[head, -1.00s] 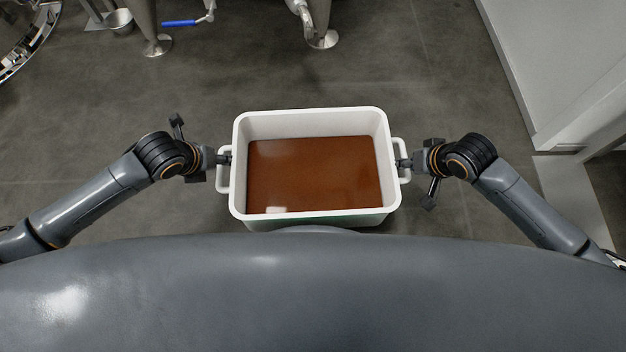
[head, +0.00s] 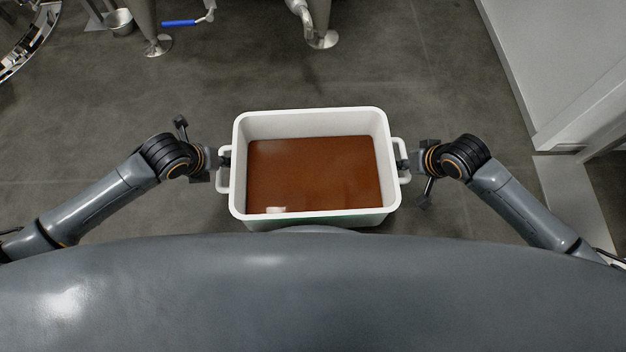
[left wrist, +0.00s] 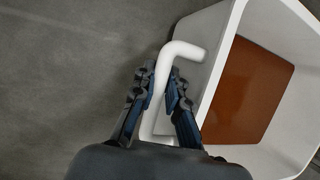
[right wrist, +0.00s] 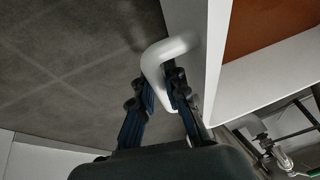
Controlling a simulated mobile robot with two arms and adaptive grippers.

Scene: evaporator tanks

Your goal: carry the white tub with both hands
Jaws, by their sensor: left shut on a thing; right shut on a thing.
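The white tub (head: 312,218) is in front of my body in the head view, with a flat layer of brown liquid (head: 312,175) in it. It looks level. My left gripper (head: 222,162) is shut on the tub's left handle, a white bar (left wrist: 163,80) between its fingers in the left wrist view. My right gripper (head: 404,164) is shut on the right handle; the right wrist view shows that white handle (right wrist: 158,62) between the fingers. The tub's underside is hidden.
Metal tank legs (head: 322,38) and a blue-handled valve (head: 180,22) are at the top. A pale wall or panel (head: 560,70) is at right. Grey floor (head: 290,85) lies clear beyond the tub.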

